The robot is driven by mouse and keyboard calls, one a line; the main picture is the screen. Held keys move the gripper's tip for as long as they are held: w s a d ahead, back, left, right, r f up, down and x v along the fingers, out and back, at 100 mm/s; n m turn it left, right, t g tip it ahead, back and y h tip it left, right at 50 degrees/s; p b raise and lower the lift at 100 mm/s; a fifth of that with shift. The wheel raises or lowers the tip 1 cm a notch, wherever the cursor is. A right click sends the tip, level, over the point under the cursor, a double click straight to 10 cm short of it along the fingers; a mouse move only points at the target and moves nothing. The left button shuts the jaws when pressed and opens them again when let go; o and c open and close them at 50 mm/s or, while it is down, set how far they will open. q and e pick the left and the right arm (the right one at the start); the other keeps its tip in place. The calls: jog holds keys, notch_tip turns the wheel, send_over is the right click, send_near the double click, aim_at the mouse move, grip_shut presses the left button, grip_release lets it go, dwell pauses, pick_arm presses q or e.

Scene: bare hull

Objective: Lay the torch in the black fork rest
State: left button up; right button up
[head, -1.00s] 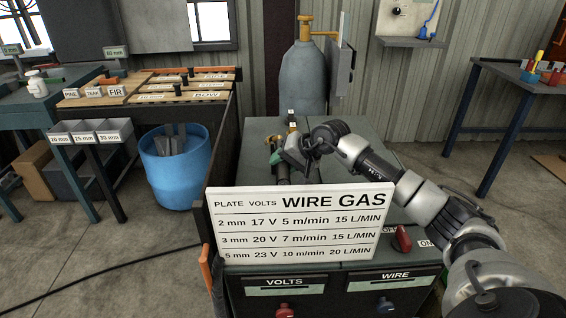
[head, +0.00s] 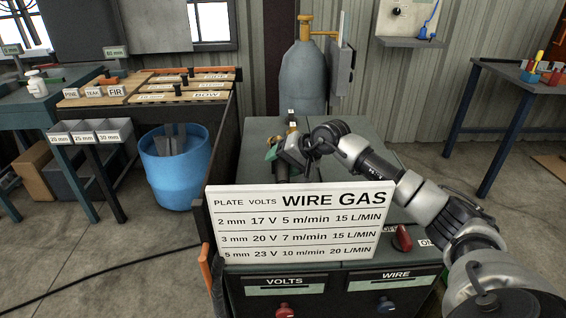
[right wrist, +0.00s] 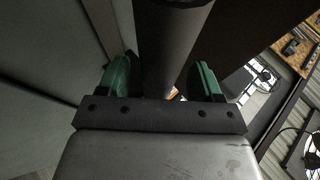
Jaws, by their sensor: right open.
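My right gripper (head: 273,156) is over the top of the grey welder cabinet (head: 352,128), behind the white settings sign. Its green fingers are open. In the right wrist view, a dark grey cylinder (right wrist: 172,50), which looks like the torch, runs between the two fingers (right wrist: 163,82), with a gap showing towards the right finger. In the head view only a short dark piece of it (head: 283,174) shows below the gripper. I cannot make out the black fork rest; the sign and my right arm cover part of the cabinet top. My left gripper is out of view.
The white settings sign (head: 295,222) stands at the cabinet's front edge. A grey gas bottle (head: 303,78) stands behind the cabinet. A wooden-topped bench (head: 140,90) and a blue barrel (head: 176,172) are at left. The cabinet top right of my wrist looks clear.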

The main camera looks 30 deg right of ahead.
jog(key=shift+f, duration=0.15)
jog(key=b+v, duration=0.2)
jog(key=v, duration=0.9)
jog(key=shift+w+r, duration=0.1)
jog(key=shift+r, duration=0.1)
